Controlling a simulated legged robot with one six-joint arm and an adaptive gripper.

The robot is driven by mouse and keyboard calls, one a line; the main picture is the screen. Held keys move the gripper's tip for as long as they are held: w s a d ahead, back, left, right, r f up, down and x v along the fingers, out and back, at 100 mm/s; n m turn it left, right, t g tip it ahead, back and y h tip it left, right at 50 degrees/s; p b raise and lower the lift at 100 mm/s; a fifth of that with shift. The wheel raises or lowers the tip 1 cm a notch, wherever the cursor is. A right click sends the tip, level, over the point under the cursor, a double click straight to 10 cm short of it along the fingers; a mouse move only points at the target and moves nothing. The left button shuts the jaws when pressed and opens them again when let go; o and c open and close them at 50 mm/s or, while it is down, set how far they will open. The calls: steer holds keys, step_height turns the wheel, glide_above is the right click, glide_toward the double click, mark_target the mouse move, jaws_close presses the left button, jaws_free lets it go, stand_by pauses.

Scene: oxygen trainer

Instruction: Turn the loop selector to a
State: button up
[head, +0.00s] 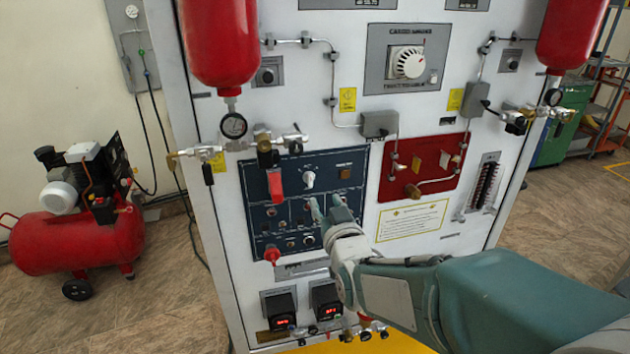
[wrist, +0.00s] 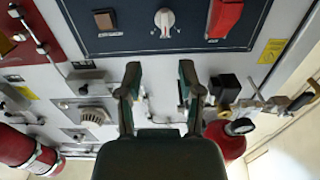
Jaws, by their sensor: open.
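The dark blue control panel (head: 262,215) is on the white cabinet front. It carries a white pointer knob (head: 308,179) at its upper middle and another small light knob (head: 309,241) lower down. The labels are too small to read, so I cannot tell which is the loop selector. In the wrist view the upper white knob (wrist: 164,20) shows at the top, above the gap between my fingers. My gripper (head: 324,203) is open and empty in front of the panel, just below that knob in the head view. Its two fingers (wrist: 160,82) are apart and touch no knob there.
A red switch cover (head: 275,183) and a brown square button (head: 344,173) flank the knob. A red panel with piping (head: 423,166) is to the right. Red cylinders (head: 218,45) and a gauge (head: 233,125) hang above. A red compressor (head: 80,235) stands on the floor at left.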

mark_target(311, 180)
steer(key=x, duration=0.4)
steer(key=a+x, duration=0.1)
steer(key=x, duration=0.2)
steer(key=shift+w+a+f, duration=0.15)
steer(key=shift+w+a, duration=0.05)
steer(key=shift+w+d, duration=0.25)
steer(key=shift+w, duration=0.35)
steer(key=shift+a, duration=0.2)
jaws_close()
